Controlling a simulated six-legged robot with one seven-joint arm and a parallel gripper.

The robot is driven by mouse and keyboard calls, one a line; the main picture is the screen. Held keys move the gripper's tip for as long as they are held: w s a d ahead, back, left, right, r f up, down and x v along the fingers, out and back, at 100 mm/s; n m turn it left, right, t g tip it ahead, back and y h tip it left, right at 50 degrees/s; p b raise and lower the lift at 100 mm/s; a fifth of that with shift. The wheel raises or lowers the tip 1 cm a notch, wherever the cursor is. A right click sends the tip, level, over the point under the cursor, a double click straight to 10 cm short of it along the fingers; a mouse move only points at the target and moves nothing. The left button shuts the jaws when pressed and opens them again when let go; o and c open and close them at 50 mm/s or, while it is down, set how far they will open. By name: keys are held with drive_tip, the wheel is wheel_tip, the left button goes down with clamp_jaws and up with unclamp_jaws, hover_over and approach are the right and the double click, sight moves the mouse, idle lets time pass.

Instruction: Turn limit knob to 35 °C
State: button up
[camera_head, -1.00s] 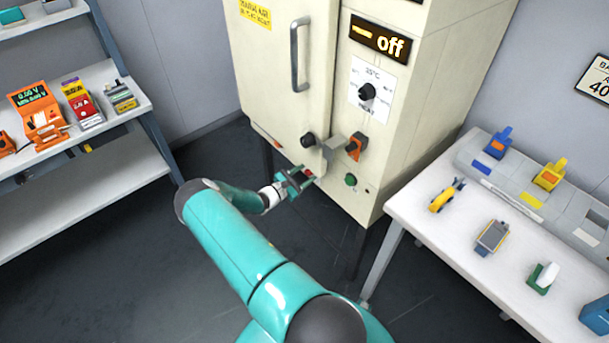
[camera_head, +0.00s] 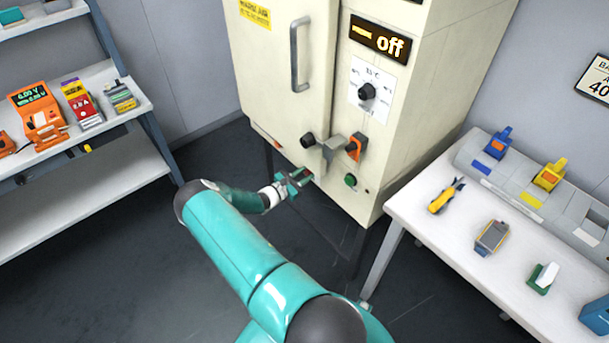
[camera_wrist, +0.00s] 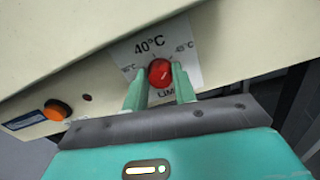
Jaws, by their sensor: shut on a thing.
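The limit knob (camera_wrist: 160,72) is round and red, on a white label plate (camera_wrist: 122,56) in the wrist view. The plate reads 40°C at the top and 45°C at the right; the smaller left mark is hard to read. A pale line on the knob seems to point up and right. My gripper (camera_wrist: 160,84) has its two teal fingers on either side of the knob, shut on it. In the head view my gripper (camera_head: 302,178) is at the lower front of the cream oven cabinet (camera_head: 275,70), and hides most of the knob.
Above are a black knob (camera_head: 367,91), an "off" display (camera_head: 380,40) and a grey latch (camera_head: 345,148) with an orange part. A green button (camera_head: 350,180) is to the right. A white table (camera_head: 410,205) stands right, shelves (camera_head: 120,170) left.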

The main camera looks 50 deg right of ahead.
drive_tip(key=n, duration=0.6)
drive_tip(key=shift+w+n, duration=0.1)
drive_tip(key=shift+n, duration=0.3)
drive_tip(key=n, duration=0.3)
drive_tip(key=shift+n, duration=0.4)
drive_tip(key=n, duration=0.3)
drive_tip(key=shift+f+n, duration=0.1)
drive_tip(key=shift+n, duration=0.2)
drive_tip(key=n, duration=0.4)
drive_tip(key=shift+f+n, duration=0.1)
drive_tip(key=shift+n, duration=2.2)
drive_tip(key=o, duration=1)
drive_tip(key=shift+w+a, duration=0.1)
